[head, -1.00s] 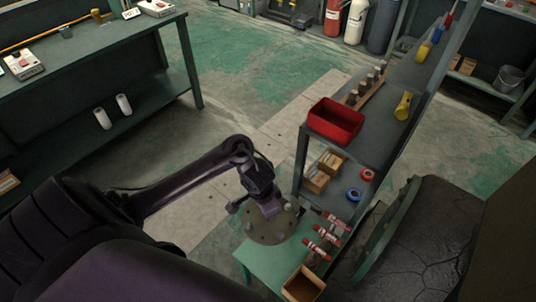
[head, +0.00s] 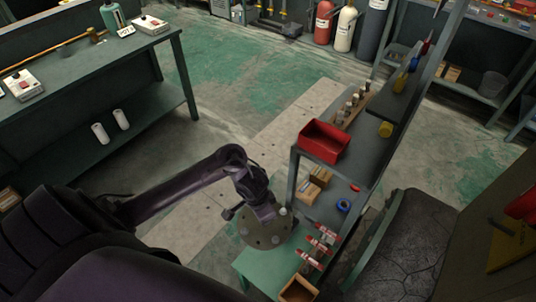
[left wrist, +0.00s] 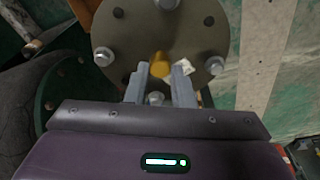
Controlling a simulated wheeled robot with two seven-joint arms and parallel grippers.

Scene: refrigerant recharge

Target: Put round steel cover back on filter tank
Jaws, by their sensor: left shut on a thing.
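The round steel cover (head: 259,236) is a flat grey disc with bolts around it, over the green table (head: 258,267) in the head view. My left gripper (head: 264,213) is above it. In the left wrist view the cover (left wrist: 208,48) fills the upper middle. My left gripper (left wrist: 166,72) is shut there, with a yellow knob-like part (left wrist: 160,65) between its fingertips, seemingly on the cover. I cannot tell whether the cover rests on the table. A dark green flange with holes (left wrist: 60,98) shows at the left; I cannot tell whether it is the filter tank. My right gripper is not in view.
Red clamp-like parts (head: 317,243) and a small wooden box (head: 298,291) are to the right of the cover. A shelf with a red bin (head: 325,141) stands behind. A dark cracked surface (head: 408,245) lies at the right. Open floor (head: 240,75) is beyond.

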